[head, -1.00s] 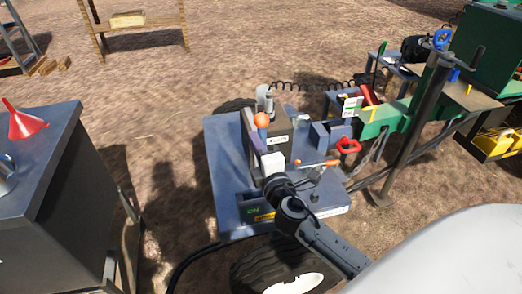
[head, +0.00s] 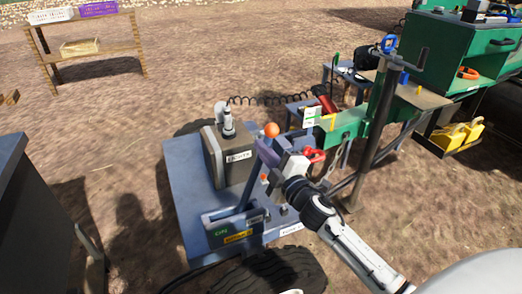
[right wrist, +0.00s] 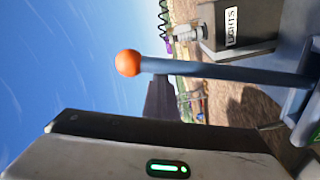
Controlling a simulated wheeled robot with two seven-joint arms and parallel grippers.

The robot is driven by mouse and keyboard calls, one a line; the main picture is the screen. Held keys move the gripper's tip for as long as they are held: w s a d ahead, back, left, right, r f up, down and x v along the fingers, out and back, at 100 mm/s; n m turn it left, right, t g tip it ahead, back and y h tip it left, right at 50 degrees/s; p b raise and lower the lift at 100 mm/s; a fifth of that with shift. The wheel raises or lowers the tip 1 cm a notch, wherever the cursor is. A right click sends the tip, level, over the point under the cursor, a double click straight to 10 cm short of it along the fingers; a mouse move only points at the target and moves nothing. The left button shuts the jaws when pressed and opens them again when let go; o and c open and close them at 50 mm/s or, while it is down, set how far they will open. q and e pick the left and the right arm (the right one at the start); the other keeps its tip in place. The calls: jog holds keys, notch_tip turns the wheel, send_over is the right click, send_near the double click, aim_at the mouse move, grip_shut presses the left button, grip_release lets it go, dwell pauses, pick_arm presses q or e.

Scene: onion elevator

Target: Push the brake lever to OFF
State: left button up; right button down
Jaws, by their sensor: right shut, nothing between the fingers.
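The brake lever has an orange ball knob (head: 271,130) on a blue-grey shaft (head: 248,190) rising from a dark base box (head: 210,221) with a green ON mark. The lever leans to the right in the head view. My right gripper (head: 266,153) is shut and empty beside the upper shaft, just below the knob, and hides part of it. In the right wrist view the knob (right wrist: 128,63) and shaft (right wrist: 220,72) cross close to my dark fingers (right wrist: 160,100). I cannot tell whether they touch. My left gripper is not in view.
A box with a small label (head: 222,165) stands behind the lever on the blue-grey trailer deck (head: 182,185). A red handle (head: 315,155) and a green beam (head: 345,125) lie to the right. A dark cabinet (head: 40,225) stands at the left. Dirt ground is open behind.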

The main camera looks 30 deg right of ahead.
jog(key=shift+s+d+f+h, duration=0.1)
jog(key=shift+d+f+h, duration=0.15)
jog(key=shift+d, duration=0.25)
jog(key=shift+s+d+f+h, duration=0.1)
jog(key=shift+d+f+h, duration=0.15)
jog(key=shift+d, duration=0.2)
jog(key=a+r+y+p, duration=0.1)
jog(key=a+r, duration=0.1)
jog(key=a, duration=0.3)
jog(key=s+a, duration=0.1)
jog(key=s, duration=0.7)
jog(key=s+a+f+m+g+y, duration=0.1)
jog(key=s+a+f+m+g, duration=0.4)
jog(key=s+f, duration=0.5)
jog(key=s+a+f+m+g+y, duration=0.2)
jog(key=s+a+f, duration=0.6)
jog(key=f, duration=0.8)
jog(key=s+m+g, duration=0.2)
jog(key=s+m, duration=0.1)
jog(key=shift+a+m+g+y, duration=0.3)
jog(key=shift+a+g, duration=0.1)
